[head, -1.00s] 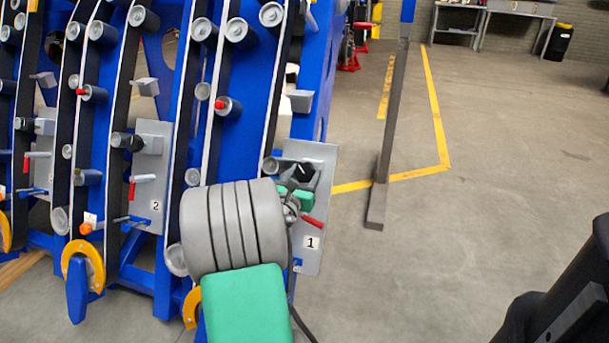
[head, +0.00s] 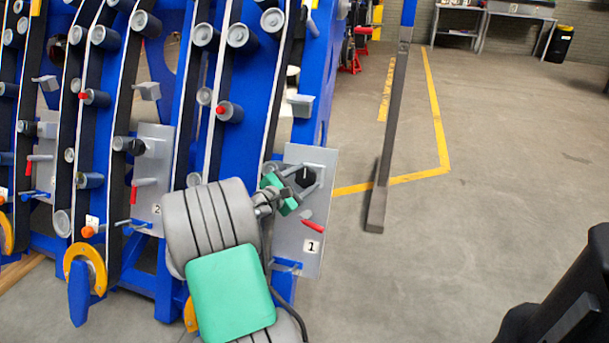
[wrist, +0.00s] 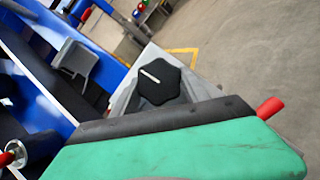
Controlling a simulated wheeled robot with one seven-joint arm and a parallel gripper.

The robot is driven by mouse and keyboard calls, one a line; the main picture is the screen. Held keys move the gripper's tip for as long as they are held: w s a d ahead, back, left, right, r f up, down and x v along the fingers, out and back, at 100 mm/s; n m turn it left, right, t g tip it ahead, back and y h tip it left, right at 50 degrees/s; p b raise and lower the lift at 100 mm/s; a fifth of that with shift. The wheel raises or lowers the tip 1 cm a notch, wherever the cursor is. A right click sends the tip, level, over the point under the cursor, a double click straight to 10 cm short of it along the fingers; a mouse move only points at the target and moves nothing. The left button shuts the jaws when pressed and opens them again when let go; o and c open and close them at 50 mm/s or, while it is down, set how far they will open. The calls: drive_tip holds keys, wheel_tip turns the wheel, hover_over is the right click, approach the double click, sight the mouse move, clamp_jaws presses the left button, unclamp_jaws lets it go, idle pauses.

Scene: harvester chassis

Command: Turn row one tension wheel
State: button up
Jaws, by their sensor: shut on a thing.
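The row one tension wheel is a black lobed knob (head: 304,177) on the grey plate marked 1 (head: 298,235). In the wrist view the knob (wrist: 158,84) faces me, with a short white mark on its top. My gripper (head: 306,182) reaches it from the left, its grey fingers on either side of the knob and shut on it. The grey fingers also show beside the knob in the wrist view, behind my green and black gripper body. The contact faces of the fingers are partly hidden.
A red handle (head: 312,226) sticks out just below the knob; its red end (wrist: 270,108) is close to my gripper body. A second plate marked 2 (head: 152,180) stands to the left. A grey post (head: 385,160) stands to the right, with open floor beyond.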

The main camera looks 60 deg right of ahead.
sight(301, 178)
drive_tip(key=shift+m+g+y+p, duration=0.6)
drive_tip(key=shift+m+p, duration=0.3)
drive_tip(key=shift+m, duration=0.8)
drive_tip(key=o, duration=1.4)
drive_tip(key=p+v, duration=0.2)
drive_tip(key=v, duration=0.5)
drive_tip(key=shift+w+r, duration=0.1)
drive_tip(key=shift+r, duration=0.05)
drive_tip(key=shift+a, duration=0.4)
